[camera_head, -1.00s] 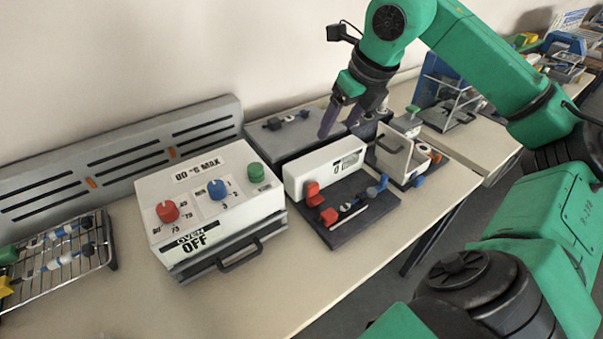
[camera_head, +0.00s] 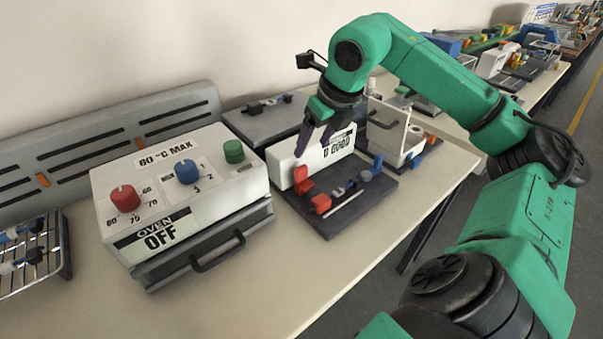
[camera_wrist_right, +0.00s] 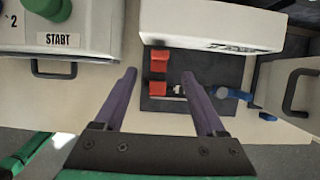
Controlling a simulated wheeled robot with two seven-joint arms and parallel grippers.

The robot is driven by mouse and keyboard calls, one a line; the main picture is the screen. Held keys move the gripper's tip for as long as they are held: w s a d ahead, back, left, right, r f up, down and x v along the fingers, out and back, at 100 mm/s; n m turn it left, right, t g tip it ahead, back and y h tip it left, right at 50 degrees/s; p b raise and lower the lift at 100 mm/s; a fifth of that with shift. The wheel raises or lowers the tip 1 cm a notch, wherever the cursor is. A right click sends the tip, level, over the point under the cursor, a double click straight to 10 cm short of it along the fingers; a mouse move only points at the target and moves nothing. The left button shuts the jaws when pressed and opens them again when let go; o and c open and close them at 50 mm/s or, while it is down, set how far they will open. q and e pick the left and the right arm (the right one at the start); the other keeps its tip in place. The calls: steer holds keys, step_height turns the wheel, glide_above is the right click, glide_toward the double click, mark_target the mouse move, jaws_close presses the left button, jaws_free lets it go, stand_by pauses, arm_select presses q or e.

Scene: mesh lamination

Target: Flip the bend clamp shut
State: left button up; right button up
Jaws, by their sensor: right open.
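The bend tester has a dark base plate (camera_head: 335,225) and a white box with a counter display (camera_head: 335,148) at its back. Red clamp parts stand at its left: an upright red block (camera_head: 302,180) and a lower red block (camera_head: 321,203). In the right wrist view the red blocks (camera_wrist_right: 158,60) lie between the finger lines. A blue part (camera_head: 366,175) sits at the right end, with small dark and white pieces between. My right gripper (camera_head: 313,150) is open and empty, above the box and red parts; its purple fingers also show in the wrist view (camera_wrist_right: 160,74). Exact clamp position is unclear.
A white oven box (camera_head: 180,215) with knobs and a front handle stands left of the tester. A white device (camera_head: 395,135) with a handle stands close on its right, and a grey plate (camera_head: 265,120) lies behind. The front table strip is clear.

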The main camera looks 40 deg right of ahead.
mark_target(301, 167)
steer(key=x, duration=1.1)
steer(key=shift+d, duration=0.1)
steer(key=shift+c, duration=0.3)
jaws_close()
stand_by(0.5)
